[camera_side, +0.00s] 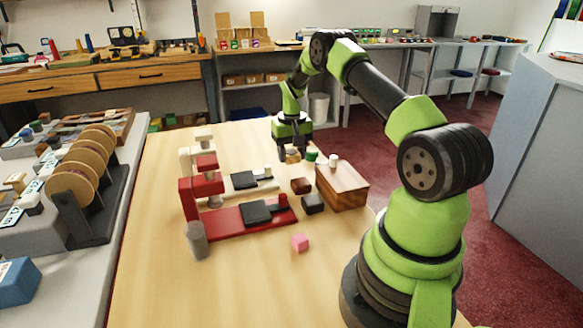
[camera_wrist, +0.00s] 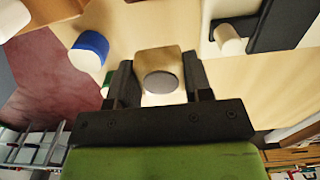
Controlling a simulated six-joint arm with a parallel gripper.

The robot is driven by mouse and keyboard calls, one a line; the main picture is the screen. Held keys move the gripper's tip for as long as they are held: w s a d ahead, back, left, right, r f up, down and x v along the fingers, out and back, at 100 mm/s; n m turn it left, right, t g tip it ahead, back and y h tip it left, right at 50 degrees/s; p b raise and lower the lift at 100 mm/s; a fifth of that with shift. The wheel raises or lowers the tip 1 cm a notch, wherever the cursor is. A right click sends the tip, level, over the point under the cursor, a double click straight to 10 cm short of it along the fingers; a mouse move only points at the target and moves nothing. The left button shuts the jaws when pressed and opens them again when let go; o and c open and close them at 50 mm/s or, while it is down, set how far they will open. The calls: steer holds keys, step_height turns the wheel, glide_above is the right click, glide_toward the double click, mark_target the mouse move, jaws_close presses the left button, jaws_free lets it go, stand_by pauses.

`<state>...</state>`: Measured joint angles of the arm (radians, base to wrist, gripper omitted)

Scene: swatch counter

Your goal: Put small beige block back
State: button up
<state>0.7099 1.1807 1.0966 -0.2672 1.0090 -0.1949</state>
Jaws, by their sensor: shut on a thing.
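The small beige block (camera_side: 292,157) is between the fingers of my gripper (camera_side: 291,148) at the far side of the wooden table in the side view. In the wrist view my gripper (camera_wrist: 159,82) is shut on the tan block (camera_wrist: 158,62), which has a round grey patch on the face towards the camera. Whether the block touches the table is hard to tell.
A green cylinder (camera_side: 312,155) stands just right of the block, near a wooden box (camera_side: 343,186). Brown (camera_side: 301,185) and dark (camera_side: 312,204) blocks, a pink cube (camera_side: 300,242), and red (camera_side: 240,217) and cream stands occupy the table. The near table is clear.

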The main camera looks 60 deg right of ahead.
mark_target(292, 175)
steer(key=shift+f, duration=2.1)
steer(key=shift+f, duration=0.1)
steer(key=o, duration=1)
